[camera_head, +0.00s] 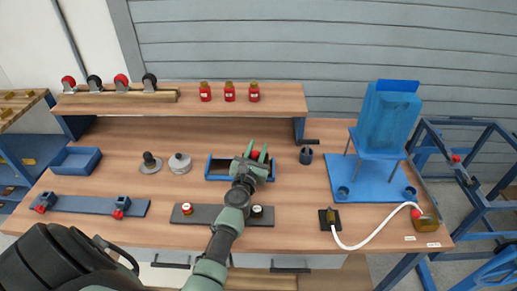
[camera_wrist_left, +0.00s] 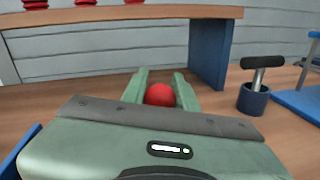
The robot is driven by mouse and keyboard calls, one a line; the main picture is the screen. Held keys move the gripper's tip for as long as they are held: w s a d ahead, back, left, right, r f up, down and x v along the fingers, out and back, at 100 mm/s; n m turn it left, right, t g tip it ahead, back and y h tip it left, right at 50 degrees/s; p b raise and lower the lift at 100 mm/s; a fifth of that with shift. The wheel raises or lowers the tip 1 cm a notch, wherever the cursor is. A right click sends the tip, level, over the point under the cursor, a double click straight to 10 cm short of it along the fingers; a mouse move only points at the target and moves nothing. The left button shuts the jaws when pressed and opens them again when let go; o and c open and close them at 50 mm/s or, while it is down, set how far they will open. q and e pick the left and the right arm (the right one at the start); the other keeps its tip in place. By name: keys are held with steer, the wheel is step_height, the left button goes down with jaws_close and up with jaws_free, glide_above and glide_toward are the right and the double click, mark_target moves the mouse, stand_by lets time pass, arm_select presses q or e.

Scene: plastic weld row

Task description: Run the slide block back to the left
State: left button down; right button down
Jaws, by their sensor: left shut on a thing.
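The slide is a low blue frame (camera_head: 209,169) in the middle of the bench, with a dark bed showing at its left part. A red ball knob (camera_head: 255,155) stands near the right part of the frame. The block under it is hidden by my gripper. My left gripper (camera_head: 257,153) reaches over the frame from the front, its green fingers shut on the red knob. In the left wrist view the red knob (camera_wrist_left: 160,95) sits between the two fingertips. My right gripper is not in view.
A raised shelf (camera_head: 200,97) with red jars stands behind. Left of the frame are a grey weight (camera_head: 180,163) and a dark knobbed piece (camera_head: 150,161). A dark cup (camera_head: 306,155) stands to the right. A grey plate (camera_head: 205,214) with small gauges lies in front.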

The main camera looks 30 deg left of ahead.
arm_select(q)
steer(key=s+a, duration=0.2)
steer(key=a, duration=0.1)
steer(key=s+a, duration=0.2)
steer(key=a, duration=0.1)
steer(key=s+a, duration=0.1)
steer(key=a, duration=0.2)
steer(key=shift+s+a+f, duration=0.1)
steer(key=shift+s+a, duration=0.1)
steer(key=shift+s, duration=0.2)
steer(key=c, duration=1.1)
jaws_free()
steer(key=shift+s, duration=0.1)
steer(key=shift+a, duration=0.1)
steer(key=v, duration=0.8)
steer(key=shift+b, duration=0.3)
